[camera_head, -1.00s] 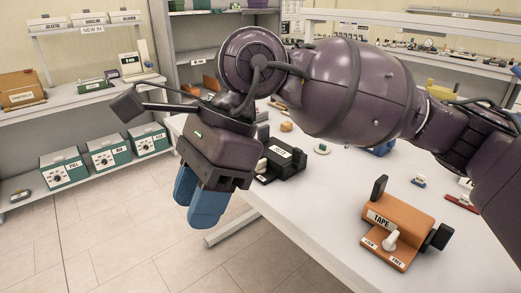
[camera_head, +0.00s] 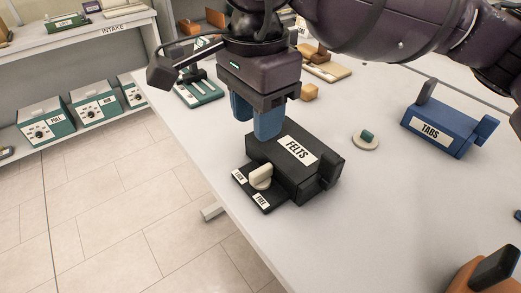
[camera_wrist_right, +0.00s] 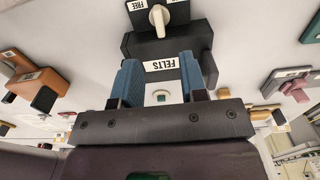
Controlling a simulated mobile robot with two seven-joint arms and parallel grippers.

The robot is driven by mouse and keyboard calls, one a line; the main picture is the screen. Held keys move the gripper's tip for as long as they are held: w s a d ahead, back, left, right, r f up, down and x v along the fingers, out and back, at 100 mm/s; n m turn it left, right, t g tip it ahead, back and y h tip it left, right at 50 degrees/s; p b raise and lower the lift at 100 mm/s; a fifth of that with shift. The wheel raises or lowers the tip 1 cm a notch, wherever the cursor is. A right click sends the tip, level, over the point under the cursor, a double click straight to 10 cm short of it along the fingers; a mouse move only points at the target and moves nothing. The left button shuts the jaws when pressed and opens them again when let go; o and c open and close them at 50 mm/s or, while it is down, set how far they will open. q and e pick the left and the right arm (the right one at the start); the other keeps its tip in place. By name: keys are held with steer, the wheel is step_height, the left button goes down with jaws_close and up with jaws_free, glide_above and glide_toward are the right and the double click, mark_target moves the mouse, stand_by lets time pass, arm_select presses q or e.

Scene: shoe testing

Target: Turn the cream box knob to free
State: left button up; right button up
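A black box labelled FELTS (camera_head: 299,157) sits near the table's edge in the head view. A cream knob (camera_head: 261,176) stands on its front plate, beside a FREE label (camera_head: 261,200) and another label too small to read surely. I cannot tell which label the knob points to. Box and knob also show in the right wrist view, the knob (camera_wrist_right: 158,19) at the top. My right gripper (camera_head: 254,122) is open and empty, its two blue fingers apart, above and behind the box. I recognise no wholly cream box. My left gripper is not in view.
A blue TABS box (camera_head: 437,128) stands at the right, with a round pad (camera_head: 366,139) left of it. An orange box (camera_head: 490,272) is at bottom right. Table (camera_head: 365,220) right of FELTS is clear.

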steer(key=b, duration=0.1)
glide_above(257, 171)
step_height(257, 171, down, 5)
steer(key=shift+s+f, duration=0.1)
step_height(257, 171, down, 4)
steer(key=shift+r+b, duration=0.15)
steer(key=shift+b, duration=0.35)
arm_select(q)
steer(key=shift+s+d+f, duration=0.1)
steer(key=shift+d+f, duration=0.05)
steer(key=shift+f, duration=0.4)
arm_select(e)
steer(key=shift+f, duration=0.75)
steer(key=shift+c, duration=0.4)
